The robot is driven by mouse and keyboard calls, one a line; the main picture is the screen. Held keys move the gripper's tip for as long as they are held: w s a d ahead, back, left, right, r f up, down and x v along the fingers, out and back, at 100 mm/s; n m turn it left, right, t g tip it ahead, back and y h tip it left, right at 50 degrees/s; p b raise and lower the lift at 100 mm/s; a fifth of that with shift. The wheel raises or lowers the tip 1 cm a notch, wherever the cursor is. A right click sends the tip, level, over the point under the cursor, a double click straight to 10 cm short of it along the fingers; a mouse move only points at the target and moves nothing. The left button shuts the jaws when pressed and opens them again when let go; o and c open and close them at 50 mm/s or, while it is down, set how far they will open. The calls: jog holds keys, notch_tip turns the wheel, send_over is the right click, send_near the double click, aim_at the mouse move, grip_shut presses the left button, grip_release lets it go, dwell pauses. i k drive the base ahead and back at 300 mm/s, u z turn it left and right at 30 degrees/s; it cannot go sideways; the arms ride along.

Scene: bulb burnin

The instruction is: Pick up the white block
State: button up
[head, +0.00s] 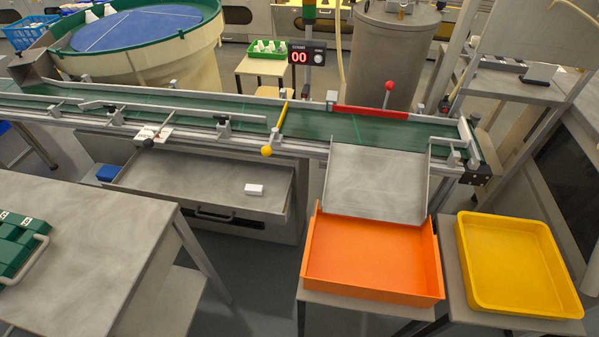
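The white block (254,189) is small and rectangular. It lies in the open grey drawer (190,192) under the conveyor, toward the drawer's right end. Nothing touches it from above in this view. A blue block (108,173) sits at the left end of the same drawer. My gripper is not in view.
The green conveyor (250,108) runs across above the drawer, with a yellow lever (280,120) overhanging. A grey table (80,235) stands in front at left. A chute (376,180), an orange tray (370,260) and a yellow tray (515,265) are at right.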

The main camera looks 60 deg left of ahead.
aim_at(252, 189)
jog(key=i, duration=0.5)
jog(key=u, duration=3.95)
jog(key=i, duration=0.5)
jog(key=z, duration=0.1)
